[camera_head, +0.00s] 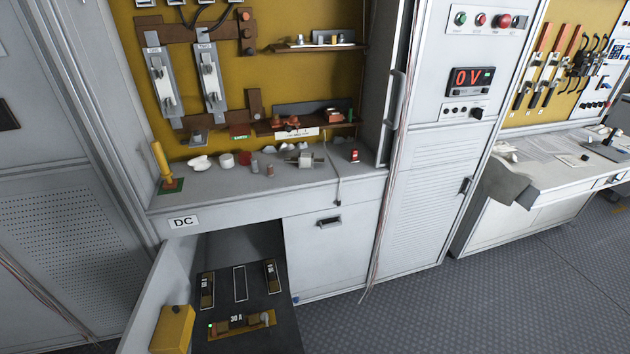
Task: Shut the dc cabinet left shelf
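The DC cabinet (255,215) stands in the middle with a "DC" label at the left of its front. Its left shelf (284,318) is open below the counter, showing a dark floor and a pale side panel (147,300) at its left. Fuse parts lie on the shelf floor, including a "30 A" piece (240,325) near the front and dark holders (207,290) farther back. A yellow box (172,328) sits at the front left, by the side panel. The shelf's front edge is cut off by the picture. Neither of my grippers shows.
A closed front with a dark handle (329,221) is right of the open shelf. A tall grey cabinet (440,190) with a "0 V" display stands to the right. The floor (440,310) at lower right is clear.

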